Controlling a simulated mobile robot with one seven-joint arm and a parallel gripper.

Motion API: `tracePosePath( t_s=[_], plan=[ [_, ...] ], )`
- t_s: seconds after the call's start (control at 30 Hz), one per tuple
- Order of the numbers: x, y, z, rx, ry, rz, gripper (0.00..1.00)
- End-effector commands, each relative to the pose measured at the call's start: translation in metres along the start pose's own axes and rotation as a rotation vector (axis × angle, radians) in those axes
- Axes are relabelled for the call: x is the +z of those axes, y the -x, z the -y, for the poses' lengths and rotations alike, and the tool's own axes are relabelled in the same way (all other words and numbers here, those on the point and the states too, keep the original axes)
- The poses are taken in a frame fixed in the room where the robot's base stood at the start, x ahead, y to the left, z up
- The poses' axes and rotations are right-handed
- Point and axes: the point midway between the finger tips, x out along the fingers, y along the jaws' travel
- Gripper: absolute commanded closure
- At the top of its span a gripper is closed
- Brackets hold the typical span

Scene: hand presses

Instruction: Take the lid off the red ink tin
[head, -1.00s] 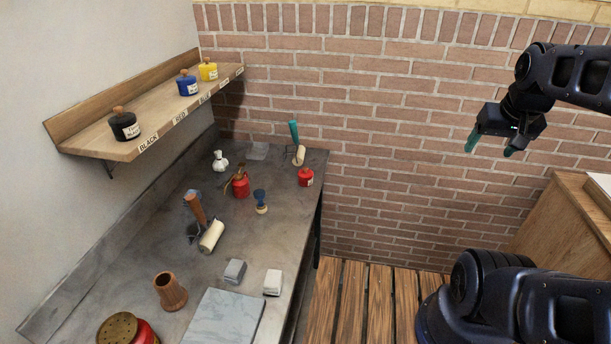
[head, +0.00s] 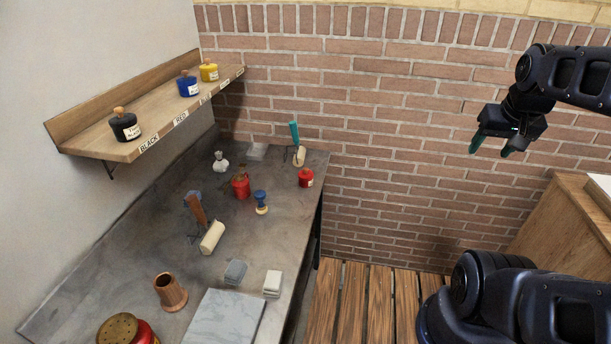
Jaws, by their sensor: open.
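The red ink tin (head: 306,179) stands upright near the far right corner of the grey bench, with a pale label on its side. Its top looks closed, with a small knob on it, but it is too small to see the lid's edge. My gripper (head: 490,148) is open and empty, in the air in front of the brick wall. It is well to the right of the tin and higher in the picture, touching nothing.
A roller with a teal handle (head: 299,154) stands just behind the tin. A red can (head: 240,187) and a blue-handled tool (head: 261,202) are to its left. A wooden shelf (head: 130,151) holds black, blue and yellow tins. A wooden cabinet (head: 565,235) stands at right.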

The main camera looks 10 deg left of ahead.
Motion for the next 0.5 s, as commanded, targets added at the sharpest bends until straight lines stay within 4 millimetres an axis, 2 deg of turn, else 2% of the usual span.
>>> tracePosePath(
  t_s=[0.17, 0.27, 0.5],
  plan=[
    [-0.003, 0.0, 0.001, -0.001, 0.007, 0.003, 0.43],
    [-0.012, -0.001, 0.006, -0.006, 0.037, 0.014, 0.43],
    [-0.06, -0.01, 0.034, -0.027, 0.189, 0.073, 0.43]
  ],
)
